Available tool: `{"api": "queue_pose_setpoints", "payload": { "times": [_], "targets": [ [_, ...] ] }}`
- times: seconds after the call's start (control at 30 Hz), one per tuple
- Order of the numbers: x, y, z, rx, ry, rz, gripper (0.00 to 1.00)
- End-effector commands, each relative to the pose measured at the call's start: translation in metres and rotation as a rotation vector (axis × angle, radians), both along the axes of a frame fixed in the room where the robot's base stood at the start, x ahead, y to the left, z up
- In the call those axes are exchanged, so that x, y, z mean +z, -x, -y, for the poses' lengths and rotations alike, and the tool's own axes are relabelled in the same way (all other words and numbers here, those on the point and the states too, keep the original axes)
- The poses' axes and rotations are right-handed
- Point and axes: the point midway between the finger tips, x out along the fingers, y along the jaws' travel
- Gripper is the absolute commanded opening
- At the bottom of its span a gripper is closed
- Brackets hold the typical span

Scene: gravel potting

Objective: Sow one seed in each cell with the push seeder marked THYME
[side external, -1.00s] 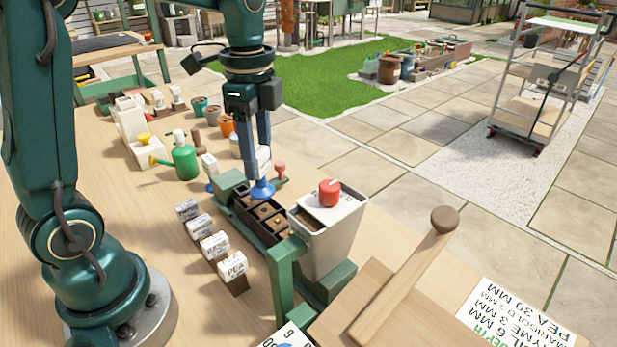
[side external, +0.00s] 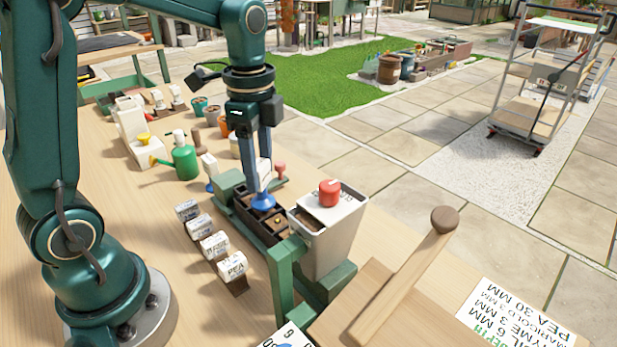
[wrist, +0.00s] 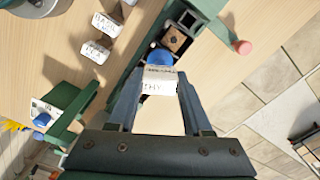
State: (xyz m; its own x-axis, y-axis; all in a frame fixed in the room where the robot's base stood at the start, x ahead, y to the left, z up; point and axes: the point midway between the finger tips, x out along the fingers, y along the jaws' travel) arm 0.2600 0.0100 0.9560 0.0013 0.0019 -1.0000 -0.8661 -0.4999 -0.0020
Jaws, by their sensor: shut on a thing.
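My gripper (side external: 262,172) is shut on a push seeder with a white label and a blue foot (side external: 262,202). In the wrist view, the seeder label (wrist: 153,87) reads "THY", the rest being hard to read, and sits between the fingers of my gripper (wrist: 158,80). The seeder is upright over the dark cell tray (side external: 243,212), with its blue foot at the middle cells. I cannot tell whether the foot touches the soil. In the wrist view, brown soil with a small mark shows in one cell (wrist: 177,40); the seeder and fingers hide other cells.
A white bin (side external: 330,245) with a red knob (side external: 330,192) stands close at the tray's near end. Several labelled blocks, including PEA (side external: 232,267), line the left side.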

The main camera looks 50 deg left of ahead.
Motion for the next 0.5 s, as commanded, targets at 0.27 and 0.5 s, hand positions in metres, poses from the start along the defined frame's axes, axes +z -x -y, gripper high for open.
{"api": "queue_pose_setpoints", "payload": {
  "times": [0.27, 0.5],
  "targets": [
    [-0.0034, -0.0001, -0.0001, 0.000, 0.000, 0.000, 0.10],
    [-0.0070, 0.0001, 0.0000, 0.000, 0.000, -0.002, 0.10]
  ]
}}
